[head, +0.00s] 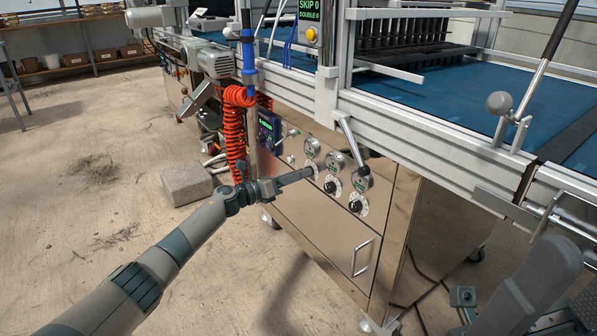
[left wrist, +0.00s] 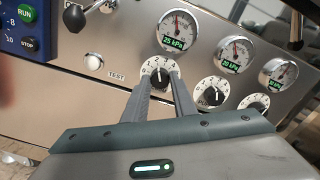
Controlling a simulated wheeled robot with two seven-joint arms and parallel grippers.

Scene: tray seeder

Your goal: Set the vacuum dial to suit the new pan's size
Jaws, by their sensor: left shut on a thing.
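My left gripper (head: 311,172) reaches the seeder's front panel and is shut on the black knob of the leftmost dial (left wrist: 158,77). In the left wrist view its two fingers (left wrist: 160,88) stand on either side of that knob, over a white numbered scale. The gauge (left wrist: 177,30) above it appears to read 25 kPa. The middle dial (head: 331,187) and right dial (head: 357,206) are free, each below its own gauge. In the left wrist view the right dial is partly hidden by my gripper. I cannot make out a seed pan.
A blue control box (head: 269,131) with RUN and STOP buttons is left of the dials. A red coiled hose (head: 233,135) hangs beside it. A lever (head: 352,135) sticks out above the panel. A cabinet handle (head: 363,256) is below. A concrete block (head: 187,185) lies on the floor.

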